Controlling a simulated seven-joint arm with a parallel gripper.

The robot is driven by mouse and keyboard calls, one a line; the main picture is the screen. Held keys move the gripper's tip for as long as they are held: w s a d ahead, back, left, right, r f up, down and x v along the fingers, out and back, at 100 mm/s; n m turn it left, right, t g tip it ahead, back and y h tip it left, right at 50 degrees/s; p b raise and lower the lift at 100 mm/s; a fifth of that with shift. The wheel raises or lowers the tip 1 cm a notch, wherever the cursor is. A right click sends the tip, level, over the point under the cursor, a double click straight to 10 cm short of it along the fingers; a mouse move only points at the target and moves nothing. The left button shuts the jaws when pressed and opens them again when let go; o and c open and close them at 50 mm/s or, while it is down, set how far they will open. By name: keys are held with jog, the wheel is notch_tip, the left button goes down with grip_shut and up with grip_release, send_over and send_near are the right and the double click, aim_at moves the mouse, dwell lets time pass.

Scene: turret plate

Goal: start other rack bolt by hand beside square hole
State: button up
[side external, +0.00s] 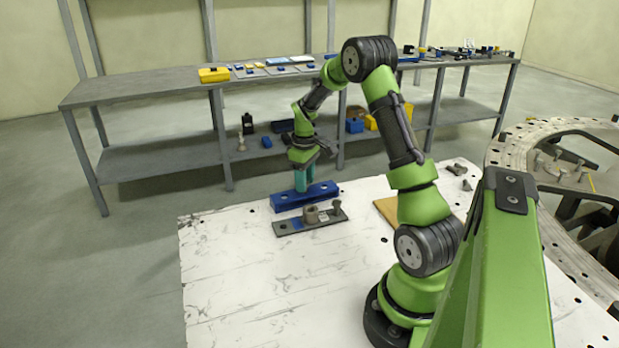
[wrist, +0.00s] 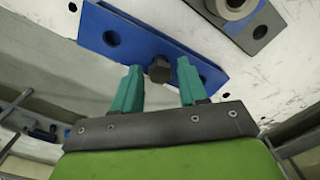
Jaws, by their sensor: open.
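A blue rack (side external: 322,192) lies on the white table, with a round hole (wrist: 112,38) near one end in the wrist view. One dark hex-headed bolt (wrist: 158,73) sits in the rack. My gripper (side external: 304,185) is over the rack, pointing down. In the wrist view, its teal fingertips (wrist: 159,70) are open, one on each side of the bolt head, with gaps visible. A grey plate (side external: 325,220) lies in front of the rack. It bears a round boss (side external: 311,214), an upright bolt (side external: 337,207) at its right end and a small blue patch near its left. I cannot make out a square hole.
A tan board (side external: 386,211) lies to the right, partly behind my arm. Loose bolts (side external: 458,170) lie near the table's back edge. A large ring (side external: 515,152) stands at the far right. A grey shelf bench (side external: 150,86) is behind. The table's front left is clear.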

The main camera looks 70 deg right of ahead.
grip_shut()
jog(key=shift+r, duration=2.3)
jog(key=shift+w+a, duration=0.1)
jog(key=shift+w, duration=0.05)
jog(key=a+r+n, duration=0.2)
jog(key=a+n, duration=0.4)
jog(key=a, duration=0.8)
jog(key=shift+s+d+f, duration=0.15)
jog(key=shift+f, duration=1.25)
jog(key=shift+s+d+f, duration=0.1)
jog(key=shift+f, duration=1.3)
